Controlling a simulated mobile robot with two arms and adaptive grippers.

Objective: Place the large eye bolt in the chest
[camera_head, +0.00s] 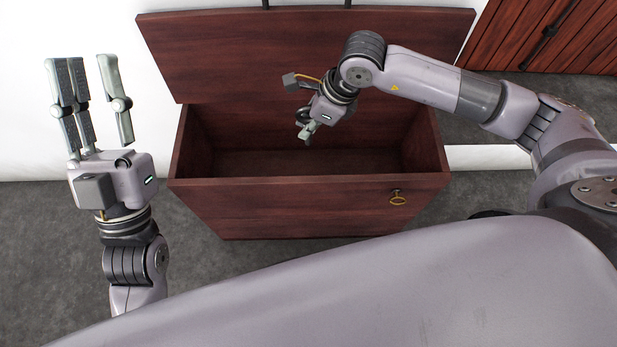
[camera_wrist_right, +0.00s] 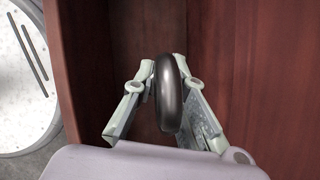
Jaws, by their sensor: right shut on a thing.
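The large eye bolt (camera_wrist_right: 168,92) shows in the right wrist view as a dark metal ring seen nearly edge-on between my fingers. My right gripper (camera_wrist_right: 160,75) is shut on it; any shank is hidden. In the head view my right gripper (camera_head: 307,132) points down into the opening of the chest, and the eye bolt is too small to make out there. The dark red wooden chest (camera_head: 300,205) stands open, its lid (camera_head: 230,50) raised against the wall. My left gripper (camera_head: 95,100) is open and empty, pointing up to the left of the chest.
The visible chest floor (camera_head: 250,163) looks empty. A small brass ring pull (camera_head: 397,198) is on the chest's front. Red wooden doors (camera_head: 550,40) stand at the upper right. Grey floor (camera_head: 210,265) lies around the chest. A round pale object (camera_wrist_right: 20,75) lies outside it in the right wrist view.

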